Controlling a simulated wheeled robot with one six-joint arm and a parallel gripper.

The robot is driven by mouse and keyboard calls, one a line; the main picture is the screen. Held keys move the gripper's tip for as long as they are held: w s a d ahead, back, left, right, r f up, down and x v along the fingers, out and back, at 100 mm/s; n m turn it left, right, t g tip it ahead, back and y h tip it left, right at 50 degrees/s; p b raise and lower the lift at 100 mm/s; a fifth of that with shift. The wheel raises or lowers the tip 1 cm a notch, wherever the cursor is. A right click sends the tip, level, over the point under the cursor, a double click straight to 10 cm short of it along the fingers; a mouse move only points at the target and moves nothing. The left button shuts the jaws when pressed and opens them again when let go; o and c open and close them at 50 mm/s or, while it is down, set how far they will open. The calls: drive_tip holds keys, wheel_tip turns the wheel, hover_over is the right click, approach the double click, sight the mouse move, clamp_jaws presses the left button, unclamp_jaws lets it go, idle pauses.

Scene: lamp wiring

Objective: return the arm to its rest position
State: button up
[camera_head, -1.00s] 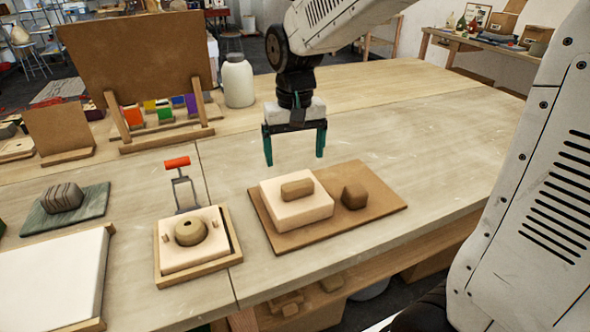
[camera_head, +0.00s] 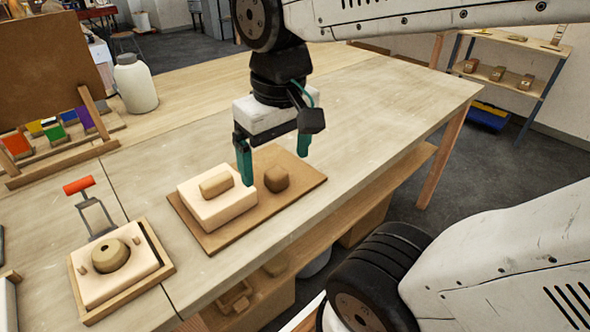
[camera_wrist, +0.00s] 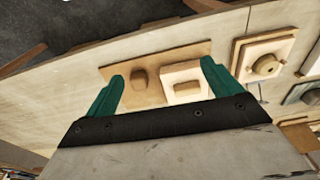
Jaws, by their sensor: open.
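My gripper (camera_head: 274,162) is open and empty, its two green fingers pointing down above the workbench (camera_head: 375,105). In the head view it hangs over or behind the brown board (camera_head: 230,235); the exact height is hard to tell. Nothing lies between the fingers.
A wooden-framed fixture (camera_head: 123,268) with a round brown part and a red-handled clamp (camera_head: 88,200) stand at left. A white jar (camera_head: 135,83) and a rack of coloured pieces (camera_head: 50,133) are behind. The bench's right part is clear. A shelf (camera_head: 505,75) stands beyond.

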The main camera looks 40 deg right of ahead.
drive_tip(key=s, duration=0.1)
drive_tip(key=s+f, duration=0.1)
drive_tip(key=s, duration=0.2)
drive_tip(key=shift+d+f, duration=0.2)
drive_tip(key=shift+d, duration=0.05)
idle(0.9)
